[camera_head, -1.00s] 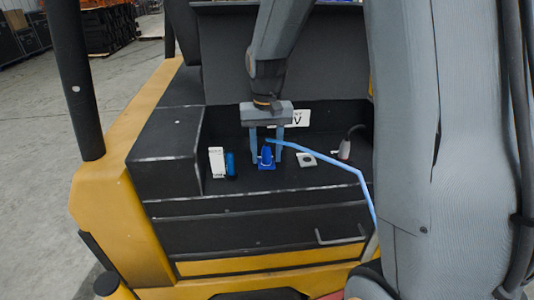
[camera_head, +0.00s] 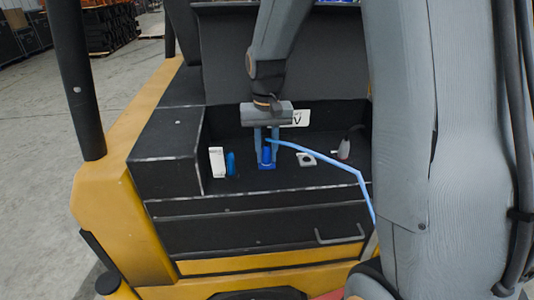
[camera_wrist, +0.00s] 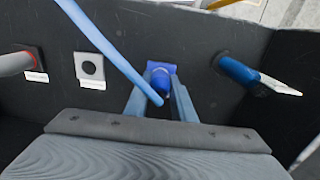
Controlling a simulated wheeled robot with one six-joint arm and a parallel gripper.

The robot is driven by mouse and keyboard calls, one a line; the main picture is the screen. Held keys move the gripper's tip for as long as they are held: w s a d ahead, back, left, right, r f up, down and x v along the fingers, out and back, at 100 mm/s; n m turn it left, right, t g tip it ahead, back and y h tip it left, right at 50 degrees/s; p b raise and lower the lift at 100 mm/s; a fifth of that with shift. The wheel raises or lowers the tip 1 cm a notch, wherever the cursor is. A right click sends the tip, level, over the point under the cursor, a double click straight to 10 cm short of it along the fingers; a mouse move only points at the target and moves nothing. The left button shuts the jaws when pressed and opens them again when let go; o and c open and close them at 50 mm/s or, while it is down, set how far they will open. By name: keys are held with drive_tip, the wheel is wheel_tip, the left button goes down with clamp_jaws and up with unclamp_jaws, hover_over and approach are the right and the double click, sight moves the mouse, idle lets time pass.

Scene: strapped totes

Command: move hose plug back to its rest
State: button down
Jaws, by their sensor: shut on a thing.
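The blue hose plug (camera_head: 267,154) stands upright at a blue square base (camera_head: 266,166) on the black deck, with a light blue hose (camera_head: 330,165) running from it to the right. In the wrist view the plug (camera_wrist: 161,82) lies between my fingers, in front of the blue base (camera_wrist: 161,68); how deep it sits in the base is hidden. My gripper (camera_head: 267,158) points down and is shut on the plug. A grey square plate with a round hole (camera_head: 306,158) lies to the right of the plug; it also shows in the wrist view (camera_wrist: 90,70).
A blue cylinder (camera_head: 231,164) and a white label card (camera_head: 217,162) stand left of my gripper. A grey fitting with a dark cable (camera_head: 344,149) is at the right. A back panel and a raised left block (camera_head: 165,150) bound the recess. The hose crosses its front right.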

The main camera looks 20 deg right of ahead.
sight(266, 140)
drive_tip(key=shift+r+p, duration=2.6)
drive_tip(key=shift+r, duration=0.4)
drive_tip(key=shift+r, duration=0.1)
wheel_tip(266, 140, up, 4)
drive_tip(key=p, duration=0.3)
drive_tip(key=shift+r+p, duration=0.15)
drive_tip(key=shift+p, duration=0.2)
drive_tip(key=shift+r, duration=0.8)
